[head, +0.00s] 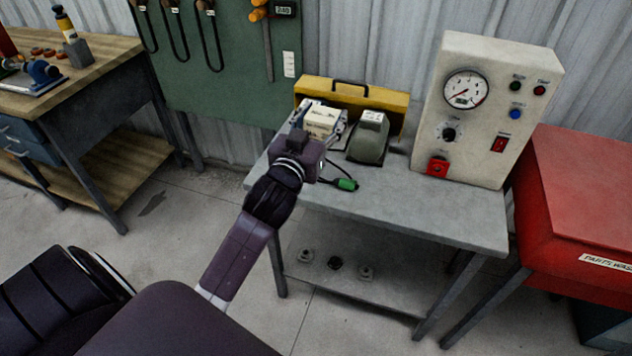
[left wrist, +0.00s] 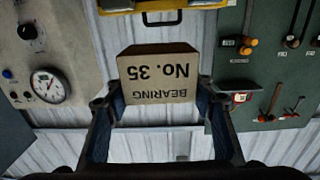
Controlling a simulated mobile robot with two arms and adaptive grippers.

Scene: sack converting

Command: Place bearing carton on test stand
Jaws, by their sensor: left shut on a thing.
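The bearing carton (left wrist: 158,78) is a tan box marked "BEARING No. 35", upside down in the left wrist view. In the head view the carton (head: 322,117) is a small pale box at the left end of the test stand (head: 430,218), a grey bench with a lower shelf. My left gripper (head: 321,127) is shut on the carton, one finger on each side. I cannot tell whether the carton touches the stand top, as the gripper and arm hide its underside. My right gripper is not in view.
A grey-green motor (head: 368,143) stands just right of the carton, with a yellow case (head: 385,98) behind. A cable with a green connector (head: 346,184) lies in front. A gauge panel (head: 490,120) fills the right back. The front right top is clear. A red parts washer (head: 580,200) adjoins.

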